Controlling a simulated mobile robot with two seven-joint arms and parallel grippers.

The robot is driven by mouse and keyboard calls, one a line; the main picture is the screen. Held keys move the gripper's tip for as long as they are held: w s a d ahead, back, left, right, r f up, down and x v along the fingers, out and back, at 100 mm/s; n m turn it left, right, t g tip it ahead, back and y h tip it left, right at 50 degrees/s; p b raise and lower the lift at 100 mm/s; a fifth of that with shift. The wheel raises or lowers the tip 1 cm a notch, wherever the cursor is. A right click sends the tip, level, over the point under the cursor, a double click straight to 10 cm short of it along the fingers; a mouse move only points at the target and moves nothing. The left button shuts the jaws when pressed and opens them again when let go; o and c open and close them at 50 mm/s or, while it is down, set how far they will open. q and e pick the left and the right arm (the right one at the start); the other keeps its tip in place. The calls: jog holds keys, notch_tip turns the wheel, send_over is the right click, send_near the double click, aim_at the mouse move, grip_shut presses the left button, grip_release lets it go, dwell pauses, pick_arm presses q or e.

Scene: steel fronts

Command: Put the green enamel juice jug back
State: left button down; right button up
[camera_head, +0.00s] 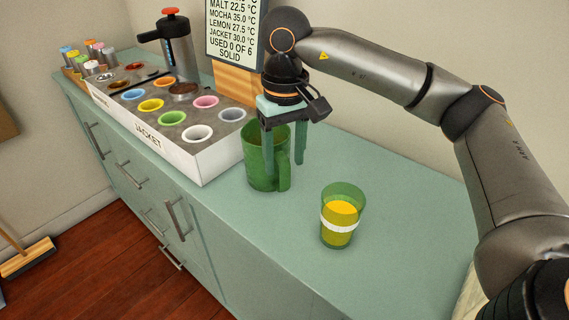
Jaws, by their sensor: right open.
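The green enamel juice jug (257,168) stands upright on the pale green counter (385,215), in front of the sign's wooden base. Its handle faces toward the right front. My right gripper (284,160) points down at the jug, with its fingers apart, one overlapping the jug's opening and one to the right of it. I cannot tell whether a finger touches the jug or its handle. My left gripper is not in view.
A green-tinted glass (328,241) with yellow juice and a white band stands right of the jug. A white box labelled JACKET (177,154) with several coloured wells is at the left. A dark dispenser (180,62) with a red knob stands behind it. The counter's right part is clear.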

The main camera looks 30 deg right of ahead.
notch_tip(320, 180, up, 9)
jog(key=p, duration=0.2)
jog(key=shift+r, duration=0.15)
jog(key=shift+s, duration=0.1)
dwell(0.3)
